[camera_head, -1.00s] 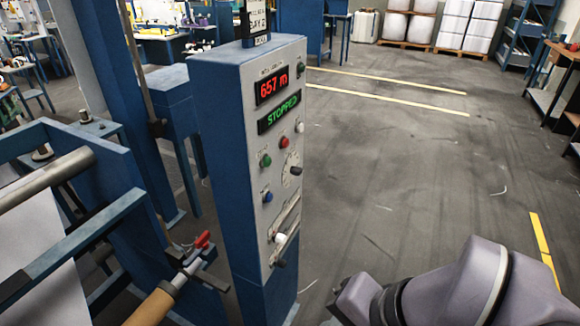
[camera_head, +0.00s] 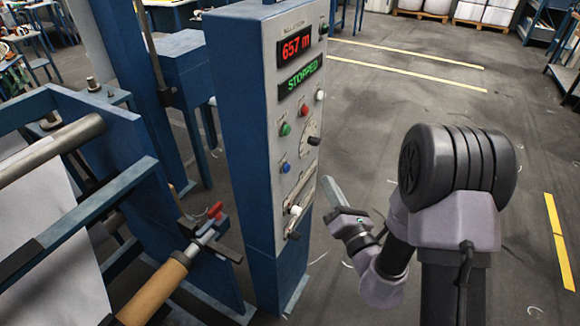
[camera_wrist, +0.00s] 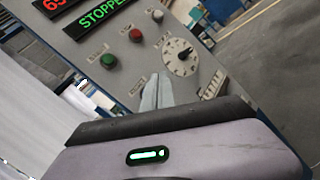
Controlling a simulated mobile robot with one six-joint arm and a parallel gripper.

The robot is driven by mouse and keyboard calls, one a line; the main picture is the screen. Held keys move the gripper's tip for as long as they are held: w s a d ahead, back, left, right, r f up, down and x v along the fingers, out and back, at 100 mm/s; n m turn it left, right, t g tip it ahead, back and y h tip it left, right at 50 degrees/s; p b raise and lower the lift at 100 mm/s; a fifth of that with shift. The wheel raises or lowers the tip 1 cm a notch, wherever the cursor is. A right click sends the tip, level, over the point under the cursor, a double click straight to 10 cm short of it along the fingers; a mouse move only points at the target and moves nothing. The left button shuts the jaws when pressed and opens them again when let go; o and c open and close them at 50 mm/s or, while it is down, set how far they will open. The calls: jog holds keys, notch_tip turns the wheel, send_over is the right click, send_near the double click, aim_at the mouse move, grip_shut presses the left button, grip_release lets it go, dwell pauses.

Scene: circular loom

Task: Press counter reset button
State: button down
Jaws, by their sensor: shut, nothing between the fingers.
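The blue control cabinet (camera_head: 232,110) carries a grey panel with a red counter display (camera_head: 296,46) reading 657 m and a green STOPPED display (camera_head: 300,76). Below are a green button (camera_head: 285,129), a red button (camera_head: 304,111), a white button (camera_head: 320,95) and a blue button (camera_head: 285,167). A dark button (camera_head: 323,29) sits beside the counter. I cannot read which label marks the reset. My gripper (camera_head: 327,182) is shut and empty, in front of the panel's right side. In the wrist view its fingers (camera_wrist: 156,92) point at the panel below the green button (camera_wrist: 108,62); the blue button does not show there.
Left of the cabinet is the blue loom frame with a roller (camera_head: 50,147) and a red-handled lever (camera_head: 215,210). Open floor (camera_head: 430,100) lies to the right.

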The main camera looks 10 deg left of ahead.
aim_at(287, 168)
jog(key=shift+w+d+f+m+h, duration=0.2)
jog(key=shift+d+f+m+h, duration=0.2)
jog(key=shift+d+f+h, duration=0.15)
jog(key=w+a+p, duration=0.3)
jog(key=a+p, duration=0.1)
jog(key=a, duration=0.4)
jog(key=shift+a, duration=0.1)
jog(key=shift+a, duration=0.15)
dwell(1.7)
jog(key=shift+w+a+p, duration=0.15)
jog(key=shift+a+p, duration=0.1)
jog(key=shift+p, duration=0.1)
